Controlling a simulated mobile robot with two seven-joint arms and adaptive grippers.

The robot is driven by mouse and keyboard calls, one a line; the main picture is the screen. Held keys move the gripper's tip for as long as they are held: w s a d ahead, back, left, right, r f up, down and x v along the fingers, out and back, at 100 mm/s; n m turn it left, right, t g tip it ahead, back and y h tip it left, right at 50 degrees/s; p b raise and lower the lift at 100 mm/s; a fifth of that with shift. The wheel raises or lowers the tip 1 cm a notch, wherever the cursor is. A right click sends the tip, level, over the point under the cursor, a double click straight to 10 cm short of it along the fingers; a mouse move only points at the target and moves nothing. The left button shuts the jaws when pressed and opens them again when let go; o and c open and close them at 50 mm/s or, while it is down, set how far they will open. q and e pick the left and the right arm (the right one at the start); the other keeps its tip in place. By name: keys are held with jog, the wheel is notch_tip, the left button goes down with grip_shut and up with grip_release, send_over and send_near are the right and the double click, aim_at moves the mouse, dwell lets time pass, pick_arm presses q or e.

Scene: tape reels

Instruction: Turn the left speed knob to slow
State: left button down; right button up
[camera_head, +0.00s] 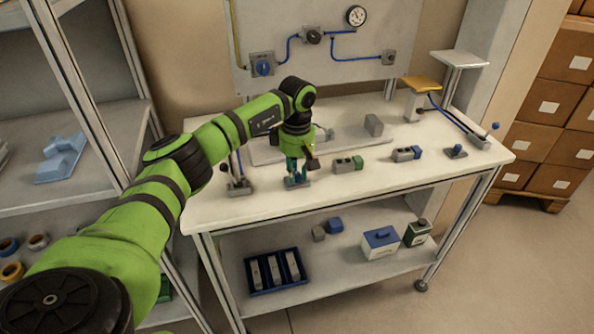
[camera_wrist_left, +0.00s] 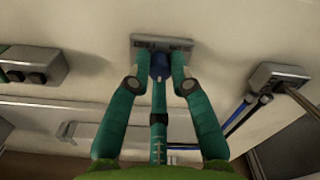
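My left arm reaches over the white bench from the left in the head view. My left gripper (camera_head: 296,174) points down at a small grey base (camera_head: 298,183) near the front edge. In the left wrist view, the teal fingers of my left gripper (camera_wrist_left: 160,68) stand on both sides of a blue knob (camera_wrist_left: 160,64) on that grey base (camera_wrist_left: 142,42). The tips are very close to its sides; whether they press on it cannot be told. The knob's pointer and marks are hidden. My right gripper is not in view.
A lever fixture (camera_head: 238,184) stands close on the left. A back panel (camera_head: 345,78) carries a gauge (camera_head: 356,15).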

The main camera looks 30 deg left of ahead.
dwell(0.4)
pick_arm(q)
jog(key=n, duration=0.5)
jog(key=shift+n, duration=0.3)
jog(key=n, duration=1)
jog(key=shift+n+p, duration=0.3)
jog(key=shift+n, duration=0.1)
jog(key=n+p, duration=0.1)
jog(key=n, duration=0.4)
jog(key=shift+n, duration=0.4)
jog(key=c, duration=1.1)
grip_release()
